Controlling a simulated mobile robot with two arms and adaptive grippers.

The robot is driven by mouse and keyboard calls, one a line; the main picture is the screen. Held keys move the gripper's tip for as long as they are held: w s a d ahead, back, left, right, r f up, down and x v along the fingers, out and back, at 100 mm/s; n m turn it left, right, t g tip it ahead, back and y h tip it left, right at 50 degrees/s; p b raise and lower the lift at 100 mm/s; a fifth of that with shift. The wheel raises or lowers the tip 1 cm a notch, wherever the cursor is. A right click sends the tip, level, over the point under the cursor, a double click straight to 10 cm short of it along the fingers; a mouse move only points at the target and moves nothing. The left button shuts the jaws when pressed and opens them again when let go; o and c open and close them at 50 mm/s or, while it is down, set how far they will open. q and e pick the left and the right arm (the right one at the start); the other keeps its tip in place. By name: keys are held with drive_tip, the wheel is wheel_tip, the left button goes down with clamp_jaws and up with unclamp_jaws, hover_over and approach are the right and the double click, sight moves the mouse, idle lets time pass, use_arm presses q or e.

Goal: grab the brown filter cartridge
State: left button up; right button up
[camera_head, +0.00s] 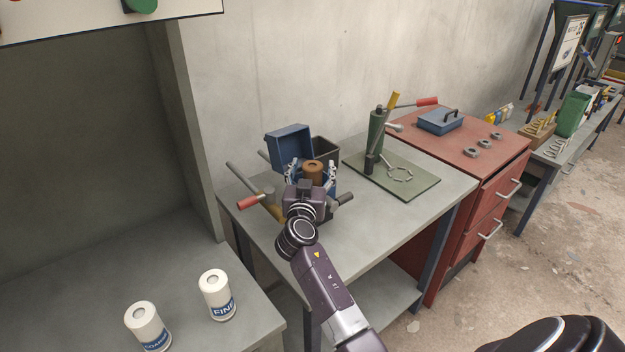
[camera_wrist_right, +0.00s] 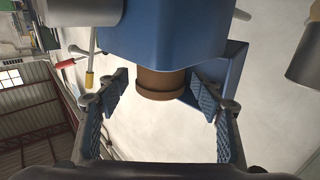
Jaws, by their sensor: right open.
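The brown filter cartridge (camera_head: 314,169) shows its round top with a dark centre on the grey bench, at a blue housing (camera_head: 289,140) with a raised flap. In the right wrist view the brown cartridge (camera_wrist_right: 160,84) sticks out of the blue body (camera_wrist_right: 165,35); its other end is hidden inside. My right gripper (camera_head: 311,170) is open, with its two fingers apart on either side of the cartridge. In the right wrist view gaps show between the fingers (camera_wrist_right: 158,82) and the cartridge. My left gripper is not in view.
A dark open bin (camera_head: 325,150) stands behind the housing. A red-handled tool (camera_head: 250,201) lies left of my right gripper. A green press (camera_head: 376,140) stands on a green plate to the right. Two white canisters (camera_head: 216,295) stand at lower left.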

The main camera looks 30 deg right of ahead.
drive_tip(key=shift+w+d, duration=0.15)
drive_tip(key=shift+c, duration=0.8)
drive_tip(key=c, duration=0.7)
clamp_jaws()
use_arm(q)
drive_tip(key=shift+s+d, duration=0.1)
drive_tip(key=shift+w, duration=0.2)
